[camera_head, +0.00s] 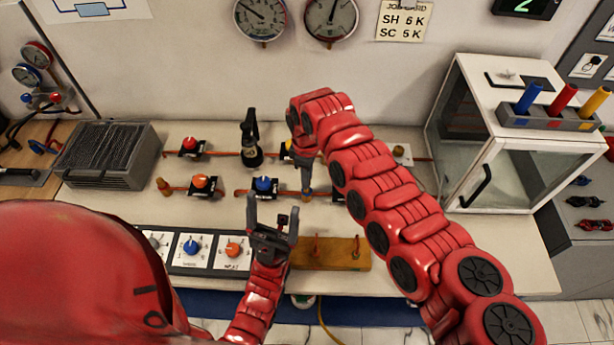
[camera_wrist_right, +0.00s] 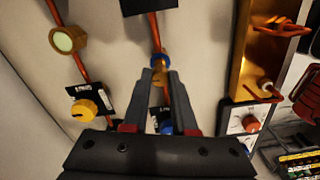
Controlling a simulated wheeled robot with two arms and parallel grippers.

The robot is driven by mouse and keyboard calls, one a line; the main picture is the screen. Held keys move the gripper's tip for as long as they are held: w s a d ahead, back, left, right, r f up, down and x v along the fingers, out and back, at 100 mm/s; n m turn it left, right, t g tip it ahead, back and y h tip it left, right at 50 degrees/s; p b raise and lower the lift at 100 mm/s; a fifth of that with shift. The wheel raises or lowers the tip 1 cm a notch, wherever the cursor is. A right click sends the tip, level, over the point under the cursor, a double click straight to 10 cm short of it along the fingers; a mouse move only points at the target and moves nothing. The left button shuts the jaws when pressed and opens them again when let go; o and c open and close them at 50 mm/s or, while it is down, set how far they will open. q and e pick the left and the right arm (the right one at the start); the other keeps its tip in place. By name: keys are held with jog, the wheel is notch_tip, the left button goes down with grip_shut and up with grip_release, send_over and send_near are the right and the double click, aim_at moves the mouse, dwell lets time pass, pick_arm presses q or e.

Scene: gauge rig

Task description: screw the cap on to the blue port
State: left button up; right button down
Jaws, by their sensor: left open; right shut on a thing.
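My right gripper (camera_head: 307,194) points down over the panel at the middle of the bench. In the right wrist view its fingers (camera_wrist_right: 159,76) are shut on a small brass-coloured piece, apparently the cap (camera_wrist_right: 159,79). The blue port's collar (camera_wrist_right: 160,60) shows right at the fingertips, at the end of an orange pipe. The cap and collar look in line and very close; I cannot tell whether they touch or the thread is engaged. In the head view the gripper and arm hide both. My left gripper (camera_head: 273,217) is open and empty, over the front of the bench.
A blue knob (camera_head: 264,184) lies just left of the right gripper, with an orange knob (camera_head: 200,182) further left. A black-handled tool (camera_head: 251,140) stands behind. A wooden block (camera_head: 335,254) with orange pegs lies in front. A glass-fronted cabinet (camera_head: 520,175) stands right.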

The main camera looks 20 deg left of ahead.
jog(key=shift+f, duration=0.2)
jog(key=shift+f+b, duration=0.75)
jog(key=shift+f, duration=0.1)
jog(key=shift+f, duration=0.3)
dwell(0.8)
jog(key=shift+s+f+m+b, duration=0.1)
jog(key=shift+m+b, duration=0.25)
jog(key=shift+m, duration=1.55)
jog(key=shift+s+r+m, duration=0.1)
jog(key=shift+r+m, duration=0.1)
jog(key=shift+m, duration=0.5)
jog(key=shift+b, duration=0.3)
jog(key=shift+a, duration=0.1)
